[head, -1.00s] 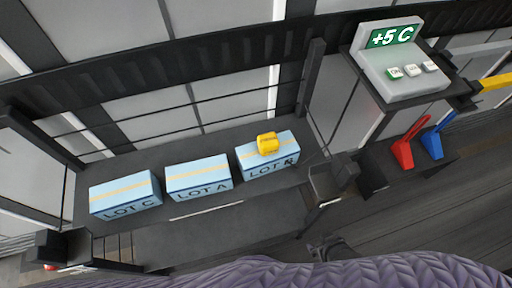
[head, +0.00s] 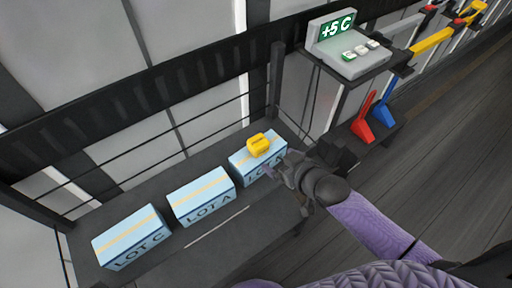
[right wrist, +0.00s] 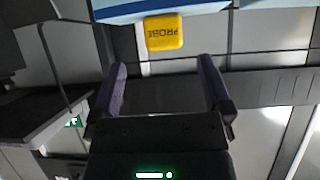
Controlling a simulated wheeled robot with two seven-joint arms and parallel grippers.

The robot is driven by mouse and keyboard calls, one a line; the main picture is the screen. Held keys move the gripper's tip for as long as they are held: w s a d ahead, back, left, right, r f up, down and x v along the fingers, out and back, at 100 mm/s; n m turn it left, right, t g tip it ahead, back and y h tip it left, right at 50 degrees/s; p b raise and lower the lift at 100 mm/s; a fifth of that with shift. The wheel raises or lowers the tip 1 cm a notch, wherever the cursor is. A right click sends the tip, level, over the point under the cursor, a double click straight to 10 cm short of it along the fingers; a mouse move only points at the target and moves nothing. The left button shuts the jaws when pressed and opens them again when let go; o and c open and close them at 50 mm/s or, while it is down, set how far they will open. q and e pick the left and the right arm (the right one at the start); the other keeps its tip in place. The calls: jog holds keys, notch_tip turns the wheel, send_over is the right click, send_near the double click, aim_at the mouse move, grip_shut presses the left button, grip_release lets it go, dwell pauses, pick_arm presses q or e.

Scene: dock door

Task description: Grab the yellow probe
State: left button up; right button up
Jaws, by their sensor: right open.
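The yellow probe (head: 258,145) sits on top of the rightmost light-blue box (head: 243,166) on a dark shelf. In the right wrist view the probe (right wrist: 164,32) shows its "PROBE" lettering upside down, beyond the fingertips and a little above the gap between them. My right gripper (head: 275,166) is in front of that box, just right of and below the probe in the head view. In the right wrist view its two fingers (right wrist: 163,72) are spread apart with nothing between them. They look apart from the probe. My left gripper is not in view.
Boxes marked LOT A (head: 201,195) and LOT C (head: 131,238) stand left on the shelf (head: 190,243). A dark post (head: 275,80) rises behind the probe's box. Right are a "+5 C" console (head: 345,50), a red lever (head: 363,122) and a blue lever (head: 384,112).

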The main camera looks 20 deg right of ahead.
aim_at(263, 146)
jog(key=shift+w+a+r+y+b, duration=0.15)
jog(key=shift+w+a+r+b, duration=0.05)
jog(key=shift+w+a+b, duration=0.2)
jog(key=shift+w+a+r+y+b, duration=0.15)
jog(key=shift+w+a+b, duration=0.15)
jog(key=shift+w, duration=0.2)
jog(key=b+x, duration=0.1)
jog(key=x, duration=0.1)
jog(key=b+x, duration=0.1)
jog(key=x, duration=0.2)
jog(key=b+x, duration=0.2)
jog(key=shift+w+d+f, duration=0.2)
jog(key=shift+w, duration=0.2)
jog(key=shift+w+a, duration=0.1)
jog(key=shift+w, duration=0.15)
jog(key=shift+r, duration=0.15)
